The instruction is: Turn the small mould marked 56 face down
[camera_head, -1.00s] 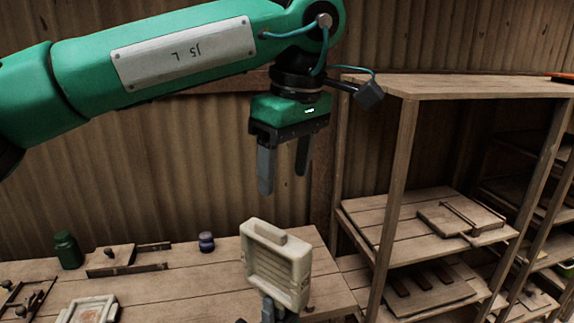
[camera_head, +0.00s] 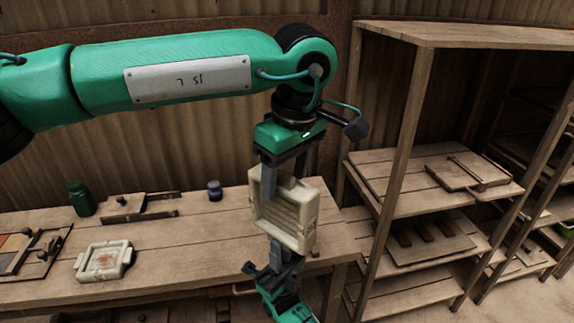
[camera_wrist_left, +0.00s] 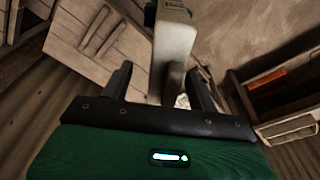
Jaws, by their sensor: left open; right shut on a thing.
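A cream rectangular mould (camera_head: 284,212) is held upright in the air, its ribbed hollow side facing the head camera. Small dark marking on its right edge is too small to read. My right gripper (camera_head: 283,252) is shut on its lower edge from below. My left gripper (camera_head: 287,180) points down at the mould's top, open, one finger in front of the mould and the other behind. In the left wrist view the mould (camera_wrist_left: 173,50) stands between the two open fingers of the left gripper (camera_wrist_left: 160,85).
A second cream mould (camera_head: 104,261) with a reddish patch lies on the wooden bench (camera_head: 180,250). A green jar (camera_head: 81,198) and a small purple jar (camera_head: 215,190) stand at the bench's back. A wooden shelf rack (camera_head: 425,205) with boards stands to the right.

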